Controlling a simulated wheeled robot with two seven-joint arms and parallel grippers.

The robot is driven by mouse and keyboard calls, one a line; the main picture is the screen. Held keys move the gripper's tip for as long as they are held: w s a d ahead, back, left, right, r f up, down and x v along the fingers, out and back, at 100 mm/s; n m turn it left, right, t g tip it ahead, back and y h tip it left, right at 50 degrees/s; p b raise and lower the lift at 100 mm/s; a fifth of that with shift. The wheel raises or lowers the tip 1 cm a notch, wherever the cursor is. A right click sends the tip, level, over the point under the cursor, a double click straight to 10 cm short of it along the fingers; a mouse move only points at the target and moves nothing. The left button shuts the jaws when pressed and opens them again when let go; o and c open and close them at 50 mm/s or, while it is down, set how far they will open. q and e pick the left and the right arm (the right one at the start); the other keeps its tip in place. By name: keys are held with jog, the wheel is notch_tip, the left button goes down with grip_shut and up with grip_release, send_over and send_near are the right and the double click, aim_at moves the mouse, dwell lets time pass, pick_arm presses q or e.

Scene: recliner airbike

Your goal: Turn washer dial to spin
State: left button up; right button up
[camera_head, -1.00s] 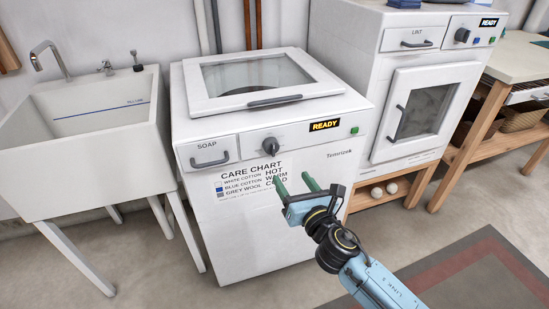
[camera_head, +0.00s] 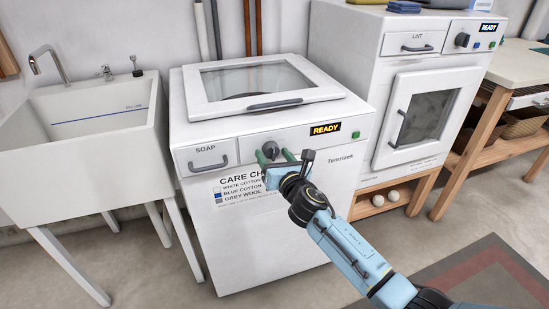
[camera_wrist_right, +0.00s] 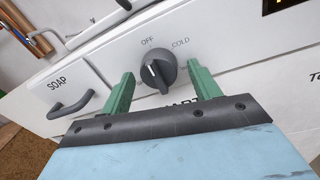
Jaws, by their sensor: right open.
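The white washer (camera_head: 265,240) stands in the middle of the head view, with a READY display. Its dark grey dial (camera_head: 270,149) is on the front panel. In the right wrist view the dial (camera_wrist_right: 158,69) shows near the labels OFF and COLD; other labels are hidden or unclear. My right gripper (camera_head: 276,158) is in front of the dial. Its green fingers (camera_wrist_right: 163,88) are open, one on each side of the dial, with visible gaps; I cannot tell whether they touch the panel. My left gripper is not in view.
The soap drawer handle (camera_head: 211,162) is left of the dial. The washer lid (camera_head: 262,84) is down on top. A white sink (camera_head: 95,150) stands left, and a dryer (camera_head: 425,100) stands right. The floor in front is clear.

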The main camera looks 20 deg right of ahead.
jog(key=c, duration=1)
